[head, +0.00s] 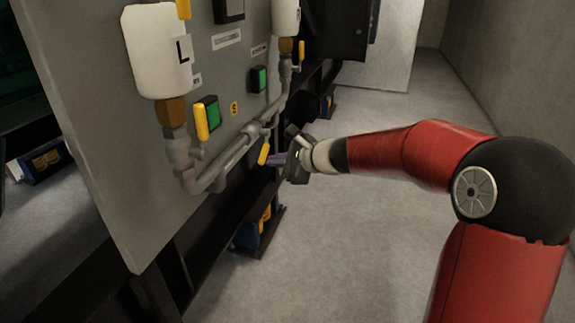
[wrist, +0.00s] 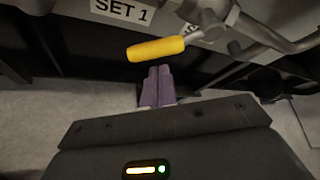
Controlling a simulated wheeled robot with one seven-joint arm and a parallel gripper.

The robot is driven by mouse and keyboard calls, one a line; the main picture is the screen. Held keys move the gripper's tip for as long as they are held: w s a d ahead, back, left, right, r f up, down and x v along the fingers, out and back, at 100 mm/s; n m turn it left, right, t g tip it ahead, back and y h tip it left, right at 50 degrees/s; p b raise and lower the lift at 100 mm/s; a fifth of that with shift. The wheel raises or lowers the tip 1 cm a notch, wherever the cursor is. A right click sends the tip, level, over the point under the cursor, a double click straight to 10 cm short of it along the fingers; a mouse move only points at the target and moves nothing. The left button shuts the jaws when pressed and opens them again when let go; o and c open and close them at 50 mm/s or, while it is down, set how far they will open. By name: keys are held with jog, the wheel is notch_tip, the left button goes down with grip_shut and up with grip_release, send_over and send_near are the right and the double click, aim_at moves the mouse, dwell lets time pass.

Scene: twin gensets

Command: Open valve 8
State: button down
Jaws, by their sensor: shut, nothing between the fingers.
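A yellow valve handle (head: 264,154) hangs from the lower grey pipe on the panel, just left of my gripper (head: 276,159) in the head view. In the wrist view the same handle (wrist: 155,49) lies nearly level, slightly tilted, just beyond the purple fingertips (wrist: 159,75). The fingers are shut together with nothing between them. A small gap seems to show between fingertips and handle; I cannot tell whether they touch. A label (wrist: 195,31) behind the handle is partly hidden. No number 8 is readable.
Other yellow handles (head: 201,122) (head: 302,49) sit higher on the grey panel (head: 115,150), beside white containers (head: 157,52) and green-faced boxes (head: 258,79). Pipes (head: 235,152) run close to my gripper. A "SET 1" label (wrist: 122,10) shows. The floor (head: 335,255) at right is clear.

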jog(key=shift+s+a+r, duration=0.2)
jog(key=shift+s+r, duration=0.1)
jog(key=shift+r, duration=0.2)
jog(key=shift+r+p, duration=0.15)
jog(key=shift+p, duration=0.25)
jog(key=shift+s+p, duration=0.1)
jog(key=shift+p, duration=0.6)
